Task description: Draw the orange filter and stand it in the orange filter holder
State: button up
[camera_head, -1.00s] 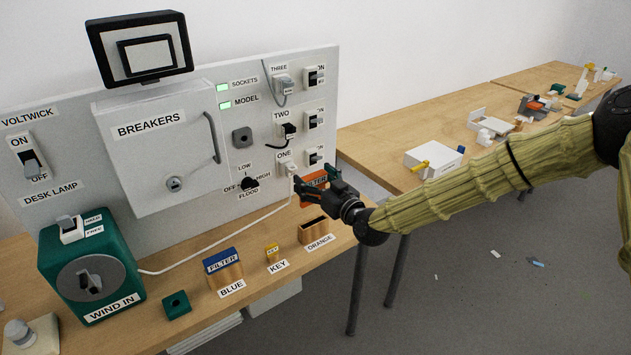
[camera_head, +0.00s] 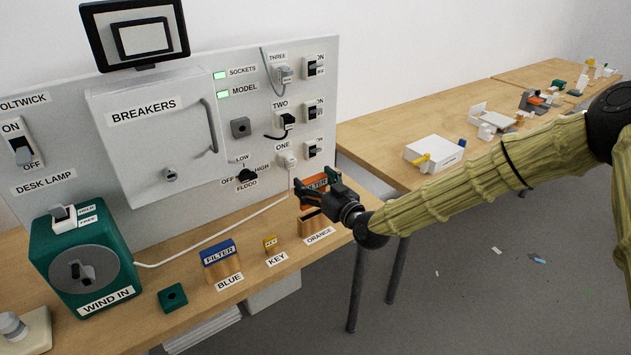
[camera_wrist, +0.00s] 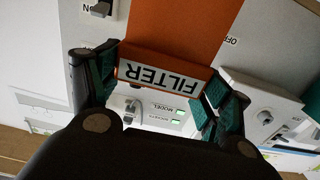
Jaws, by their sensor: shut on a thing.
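The orange filter, with a white FILTER label, is between the fingers of my gripper (camera_head: 315,190). In the wrist view the orange filter (camera_wrist: 168,68) fills the space between the green finger pads of my gripper (camera_wrist: 160,85), which is shut on it. In the head view the filter shows partly, behind and beside the fingers. The wooden orange filter holder (camera_head: 309,225), labelled ORANGE, stands on the bench just below my gripper. The fingers partly cover its top, so I cannot tell whether the filter's lower end is inside or above it.
A white cable (camera_head: 220,225) runs over the bench to socket ONE. The panel (camera_head: 240,150) stands close behind.

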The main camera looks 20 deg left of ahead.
jog(key=shift+f+b, duration=0.45)
jog(key=shift+f, duration=0.45)
jog(key=shift+b, duration=0.6)
dwell(1.2)
jog(key=shift+f+b, duration=2.4)
jog(key=shift+f, duration=1.15)
dwell(0.6)
jog(key=o, duration=1)
jog(key=v, duration=1.2)
